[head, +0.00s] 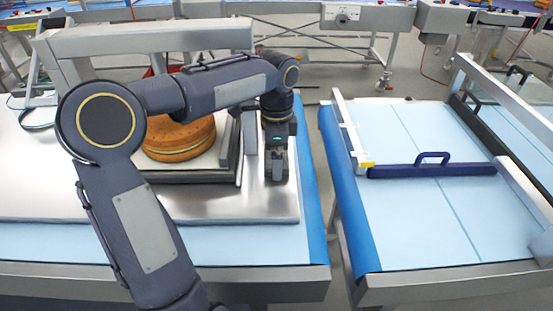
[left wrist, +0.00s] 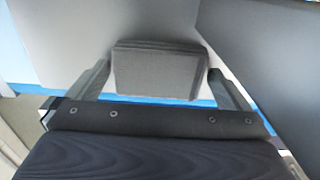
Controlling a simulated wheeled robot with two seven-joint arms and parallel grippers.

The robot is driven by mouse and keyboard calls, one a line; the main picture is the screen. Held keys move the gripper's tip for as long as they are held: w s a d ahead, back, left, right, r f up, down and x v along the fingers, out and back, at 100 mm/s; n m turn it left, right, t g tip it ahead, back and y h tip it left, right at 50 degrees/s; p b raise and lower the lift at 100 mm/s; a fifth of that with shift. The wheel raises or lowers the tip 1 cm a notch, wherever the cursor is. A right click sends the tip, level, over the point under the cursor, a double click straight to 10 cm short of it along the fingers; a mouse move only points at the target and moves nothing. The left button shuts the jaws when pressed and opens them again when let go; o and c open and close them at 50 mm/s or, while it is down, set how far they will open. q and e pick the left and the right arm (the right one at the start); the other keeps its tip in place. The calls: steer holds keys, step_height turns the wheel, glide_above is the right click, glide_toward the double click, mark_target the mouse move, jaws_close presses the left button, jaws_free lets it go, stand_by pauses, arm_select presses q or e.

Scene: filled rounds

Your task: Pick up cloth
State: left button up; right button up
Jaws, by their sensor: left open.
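A grey block-like folded piece, which looks like the cloth (left wrist: 158,68), shows in the left wrist view between my two fingers. Gaps show between it and each finger, mostly toward its far end. My left gripper (head: 277,168) is open and points down over the right part of the metal plate in the head view. It also shows in the left wrist view (left wrist: 160,85), with one finger on each side of the grey piece. In the head view I cannot clearly tell the cloth from the gripper. My right gripper is not in view.
A round, brown, layered cake-like piece (head: 180,140) sits on a raised platform left of my gripper, partly behind my arm. The metal plate (head: 225,206) lies on the blue-covered table. Across a gap stands another table (head: 420,225) with a dark blue handled bar (head: 432,171).

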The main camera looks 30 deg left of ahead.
arm_select(q)
steer(key=c, duration=0.8)
steer(key=shift+r, duration=0.1)
steer(key=shift+r, duration=0.55)
step_height(320, 180, up, 2)
steer(key=shift+r, duration=0.15)
steer(key=w+d+p, duration=0.1)
steer(key=w+d, duration=0.8)
steer(key=d, duration=0.6)
steer(key=shift+w+d, duration=0.2)
